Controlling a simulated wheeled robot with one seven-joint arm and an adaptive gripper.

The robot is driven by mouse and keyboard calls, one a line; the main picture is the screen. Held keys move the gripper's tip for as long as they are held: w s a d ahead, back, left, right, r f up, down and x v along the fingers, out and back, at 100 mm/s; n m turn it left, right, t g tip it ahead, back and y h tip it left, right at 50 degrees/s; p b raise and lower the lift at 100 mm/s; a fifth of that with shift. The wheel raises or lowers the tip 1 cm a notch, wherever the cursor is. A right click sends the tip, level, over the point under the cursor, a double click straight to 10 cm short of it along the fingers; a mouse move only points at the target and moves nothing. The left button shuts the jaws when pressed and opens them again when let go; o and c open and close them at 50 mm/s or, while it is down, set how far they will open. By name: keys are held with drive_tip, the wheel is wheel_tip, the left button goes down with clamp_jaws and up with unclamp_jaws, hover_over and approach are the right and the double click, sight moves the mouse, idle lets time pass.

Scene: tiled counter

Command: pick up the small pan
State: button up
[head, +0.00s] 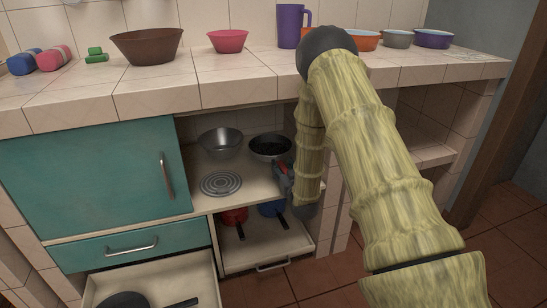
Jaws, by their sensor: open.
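Several pans are in view, and I cannot tell for sure which is the small pan. A red pan (234,216) and a blue pan (270,208) sit in the drawer under the shelf, their dark handles pointing forward. A black pan (124,301) lies in the open drawer at lower left, partly cut off by the picture edge. My gripper (281,174) is inside the shelf opening, in front of a dark round vessel (268,144) and above the blue pan. It is small in view and partly hidden by my arm; it appears open and empty.
A metal bowl (221,141) and a grey coiled disc (221,183) are on the shelf (205,167). The teal cupboard door (85,177) is on the left. Bowls and a purple jug (291,26) stand on the tiled counter (190,82) above. A tiled post (335,215) bounds the opening at right.

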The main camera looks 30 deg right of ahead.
drive_tip(key=shift+c, duration=0.4)
clamp_jaws()
drive_tip(key=shift+r, duration=0.15)
